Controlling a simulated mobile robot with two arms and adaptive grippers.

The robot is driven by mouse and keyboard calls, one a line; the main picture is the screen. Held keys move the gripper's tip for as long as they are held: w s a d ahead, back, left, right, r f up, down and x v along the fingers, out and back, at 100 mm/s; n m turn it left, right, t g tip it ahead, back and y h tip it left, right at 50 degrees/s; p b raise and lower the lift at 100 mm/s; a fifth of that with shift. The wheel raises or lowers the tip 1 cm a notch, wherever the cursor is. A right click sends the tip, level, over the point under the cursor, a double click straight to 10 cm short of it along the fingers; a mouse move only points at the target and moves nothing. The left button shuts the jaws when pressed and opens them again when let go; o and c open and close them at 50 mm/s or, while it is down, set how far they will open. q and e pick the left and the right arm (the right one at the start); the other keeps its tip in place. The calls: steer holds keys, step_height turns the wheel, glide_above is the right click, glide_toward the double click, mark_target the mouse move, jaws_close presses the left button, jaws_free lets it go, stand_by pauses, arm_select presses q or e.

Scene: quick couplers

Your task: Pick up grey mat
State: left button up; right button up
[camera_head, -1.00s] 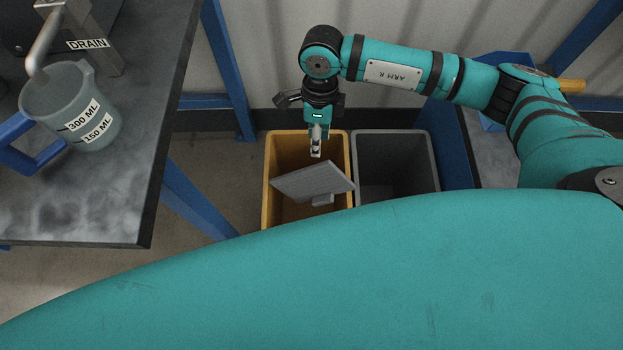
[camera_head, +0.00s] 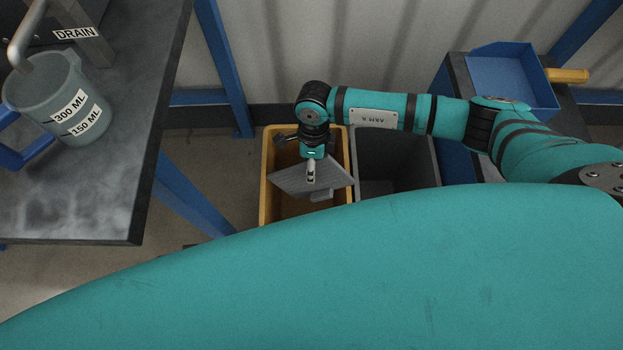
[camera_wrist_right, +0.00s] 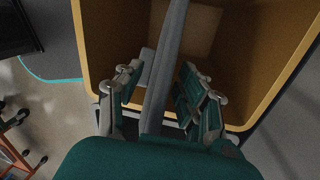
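The grey mat (camera_head: 335,178) is a thin, flat panel, tilted inside the yellow bin (camera_head: 264,180). A small grey block (camera_head: 322,195) shows below its front edge. My right gripper (camera_head: 311,180) points down into the bin at the mat. In the right wrist view the mat (camera_wrist_right: 170,70) appears edge-on between the two fingers of my right gripper (camera_wrist_right: 165,90). The fingers are apart, with gaps visible between them and the mat. My left gripper is not in view.
A dark grey bin (camera_head: 434,165) stands against the yellow bin's right side. A table (camera_head: 115,190) at the left carries a grey measuring jug (camera_head: 50,100) beneath a drain spout. A blue tray (camera_head: 510,85) stands at the back right. My teal body hides the foreground.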

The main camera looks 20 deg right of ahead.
jaws_close()
steer(key=shift+r, duration=0.15)
stand_by(0.5)
steer(key=shift+r, duration=0.35)
step_height(320, 180, up, 9)
steer(key=shift+r+p, duration=0.1)
steer(key=shift+p, duration=0.7)
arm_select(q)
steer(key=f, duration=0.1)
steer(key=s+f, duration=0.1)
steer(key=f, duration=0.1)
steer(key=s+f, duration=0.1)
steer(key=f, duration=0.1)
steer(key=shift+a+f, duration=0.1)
arm_select(e)
steer(key=shift+w, duration=0.1)
